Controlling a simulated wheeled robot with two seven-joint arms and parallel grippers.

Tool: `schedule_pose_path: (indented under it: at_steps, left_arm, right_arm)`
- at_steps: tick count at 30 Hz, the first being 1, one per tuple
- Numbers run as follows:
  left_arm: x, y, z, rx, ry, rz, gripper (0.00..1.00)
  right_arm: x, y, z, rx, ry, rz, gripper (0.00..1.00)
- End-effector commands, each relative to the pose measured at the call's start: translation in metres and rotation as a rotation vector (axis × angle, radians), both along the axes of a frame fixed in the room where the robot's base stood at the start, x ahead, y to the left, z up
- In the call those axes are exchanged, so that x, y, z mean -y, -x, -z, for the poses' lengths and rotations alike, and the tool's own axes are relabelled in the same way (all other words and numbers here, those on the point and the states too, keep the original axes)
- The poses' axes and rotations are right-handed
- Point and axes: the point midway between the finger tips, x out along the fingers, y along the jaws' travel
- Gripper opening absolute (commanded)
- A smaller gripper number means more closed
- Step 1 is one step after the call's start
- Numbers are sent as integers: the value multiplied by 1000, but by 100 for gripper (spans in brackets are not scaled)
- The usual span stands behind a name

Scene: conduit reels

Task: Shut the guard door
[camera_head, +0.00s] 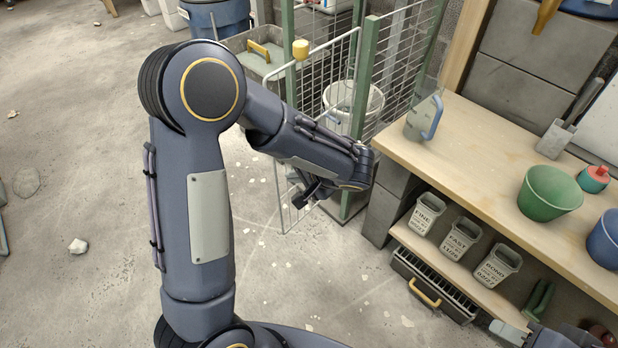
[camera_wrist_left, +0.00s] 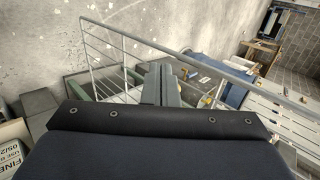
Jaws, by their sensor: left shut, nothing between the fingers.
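The guard door (camera_head: 330,47) is a white wire-mesh panel, standing open out from the green-posted cage (camera_head: 366,75) in the head view. In the left wrist view the door's rail and wires (camera_wrist_left: 140,42) lie beyond my left gripper (camera_wrist_left: 160,84), whose fingers are shut and empty. Contact with the door cannot be told. My right gripper (camera_head: 512,332) is partly visible at the bottom right.
A wooden bench (camera_head: 480,135) with a green bucket (camera_head: 550,193) stands to the right, near my left wrist. Labelled bins (camera_head: 461,239) and a drawer (camera_head: 430,285) sit below it. The floor (camera_head: 80,180) at left is mostly clear.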

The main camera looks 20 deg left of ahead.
Motion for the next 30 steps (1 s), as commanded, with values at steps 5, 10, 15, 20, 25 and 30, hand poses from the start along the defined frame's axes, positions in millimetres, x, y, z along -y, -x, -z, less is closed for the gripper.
schedule_pose_path:
  at_steps: [5,10,15,20,25,30]
  left_arm:
    - [-20,-6,-1,2,2,-2,0]
    - [-26,-8,-2,1,0,0,0]
    - [-26,-8,-2,2,1,1,0]
    - [-26,-9,-2,1,0,1,0]
    - [-35,-11,0,3,3,24,0]
    - [-59,-17,1,5,5,95,0]
  right_arm:
    - [0,0,1,0,0,0,36]
    - [0,0,1,0,0,0,36]
    - [0,0,1,0,0,0,36]
    - [0,0,1,0,0,0,36]
    - [0,0,5,0,0,0,36]
    - [0,0,16,0,0,0,36]
